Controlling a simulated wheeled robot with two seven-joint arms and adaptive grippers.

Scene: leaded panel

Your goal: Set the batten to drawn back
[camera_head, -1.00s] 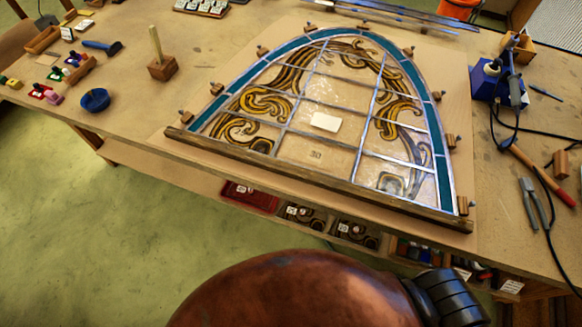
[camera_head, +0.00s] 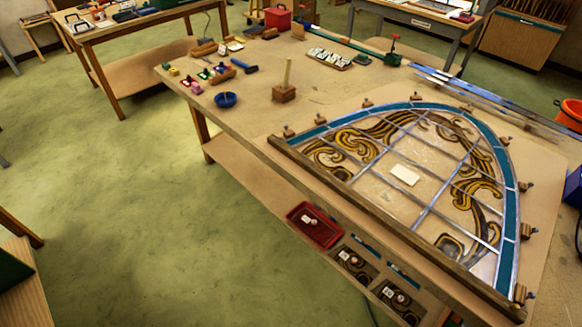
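The batten (camera_head: 396,229) is a long dark wooden strip. It lies along the straight near edge of the arched leaded panel (camera_head: 422,188), seemingly against it, at the front edge of the bench. The panel has a teal glass border, yellow-brown scrollwork and a white card on it, and lies flat. Small wooden blocks with pins stand around its curved edge. No gap between batten and panel is clear from here. Neither of my grippers is in view.
A wooden mallet (camera_head: 284,92), blue bowl (camera_head: 225,100) and several small tools stand on the bench's far left part. A red tray (camera_head: 315,226) sits on the shelf below. Metal strips lie behind the panel. Open green floor (camera_head: 120,210) lies at left.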

